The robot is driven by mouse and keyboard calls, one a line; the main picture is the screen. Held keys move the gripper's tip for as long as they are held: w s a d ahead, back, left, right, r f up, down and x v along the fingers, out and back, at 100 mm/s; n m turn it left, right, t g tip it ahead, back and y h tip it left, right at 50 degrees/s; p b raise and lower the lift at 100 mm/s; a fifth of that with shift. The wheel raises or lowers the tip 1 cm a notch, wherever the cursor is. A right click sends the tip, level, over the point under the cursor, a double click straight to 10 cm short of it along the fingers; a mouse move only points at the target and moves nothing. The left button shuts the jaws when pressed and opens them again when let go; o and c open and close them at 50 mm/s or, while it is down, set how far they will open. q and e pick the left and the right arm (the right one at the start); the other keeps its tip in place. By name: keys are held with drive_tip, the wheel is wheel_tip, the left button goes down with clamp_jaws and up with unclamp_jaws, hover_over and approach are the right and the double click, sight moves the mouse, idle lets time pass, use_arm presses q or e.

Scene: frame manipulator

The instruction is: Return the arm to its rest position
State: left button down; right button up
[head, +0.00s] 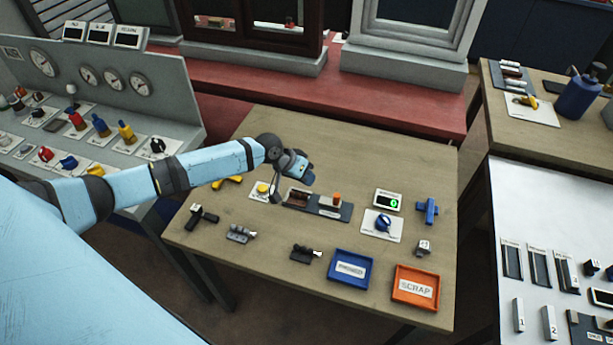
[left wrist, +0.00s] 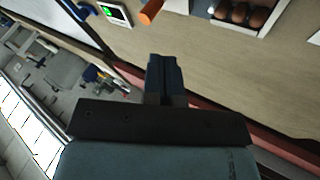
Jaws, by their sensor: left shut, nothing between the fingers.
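My left arm reaches in from the left in the head view. Its gripper (head: 297,166) is above the back half of the wooden table (head: 400,160), clear of the objects. In the left wrist view the two dark fingers (left wrist: 163,62) are pressed together with nothing between them. A grey tray (head: 318,209) with dark brown pieces and an orange-topped piece sits on the table below the gripper. My right gripper is in neither view.
A blue bin (head: 349,268) and an orange SCRAP bin (head: 416,287) stand at the table's front. A digital display (head: 388,201), a blue clamp (head: 427,210) and several small tools lie around. A gauge panel (head: 110,75) is at left; a white bench (head: 550,240) is at right.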

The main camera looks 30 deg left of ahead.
use_arm(q)
drive_tip(key=shift+w+d, duration=0.1)
idle(0.3)
